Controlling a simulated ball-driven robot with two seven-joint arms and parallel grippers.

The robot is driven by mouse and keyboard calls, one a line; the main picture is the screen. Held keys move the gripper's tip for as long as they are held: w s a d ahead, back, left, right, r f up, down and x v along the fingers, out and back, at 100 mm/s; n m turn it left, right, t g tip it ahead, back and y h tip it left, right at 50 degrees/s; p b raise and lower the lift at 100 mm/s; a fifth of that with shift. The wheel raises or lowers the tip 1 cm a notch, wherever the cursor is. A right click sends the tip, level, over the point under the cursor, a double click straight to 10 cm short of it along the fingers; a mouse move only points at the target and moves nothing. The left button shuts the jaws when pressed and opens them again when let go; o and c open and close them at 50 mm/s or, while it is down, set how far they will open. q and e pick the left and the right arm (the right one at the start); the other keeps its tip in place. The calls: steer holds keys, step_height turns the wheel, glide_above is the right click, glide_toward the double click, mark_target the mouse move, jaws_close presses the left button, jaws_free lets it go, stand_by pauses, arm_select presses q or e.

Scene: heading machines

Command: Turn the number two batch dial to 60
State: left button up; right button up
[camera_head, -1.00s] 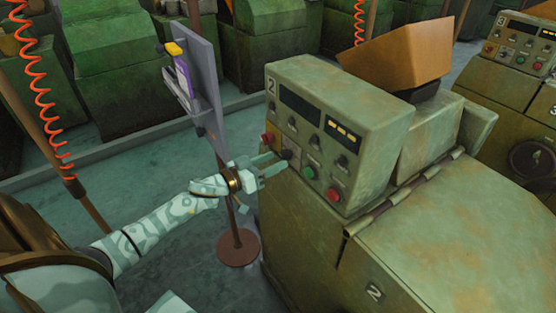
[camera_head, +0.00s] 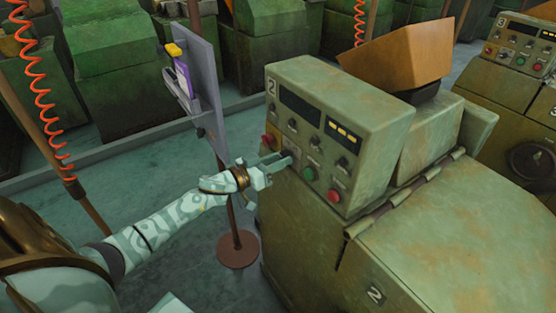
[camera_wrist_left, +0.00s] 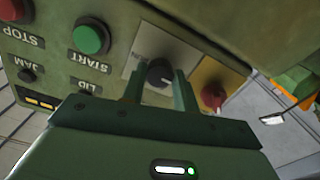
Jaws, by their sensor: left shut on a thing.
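The number two machine's control box (camera_head: 330,125) is a worn green housing with a "2" plate. The batch dial is a dark round knob (camera_wrist_left: 160,72) on a pale square plate, low on the panel. My left gripper (camera_head: 286,160) reaches it from the left. In the left wrist view my left gripper (camera_wrist_left: 158,88) has its fingers on either side of the knob, shut on it. The gripper mostly hides the dial in the head view. The dial's scale and setting are too small to read. My right gripper is not in view.
A red knob on a yellow plate (camera_wrist_left: 213,97) sits beside the dial. On its other side are the green START button (camera_wrist_left: 91,38) and red STOP button (camera_wrist_left: 13,8). A board on a stand (camera_head: 190,85) is close to my left forearm.

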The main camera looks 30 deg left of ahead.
arm_select(q)
steer(key=m+b, duration=0.3)
steer(key=m, duration=2)
steer(key=shift+a, duration=0.1)
steer(key=shift+m, duration=0.4)
steer(key=o, duration=1)
steer(key=shift+s, duration=0.1)
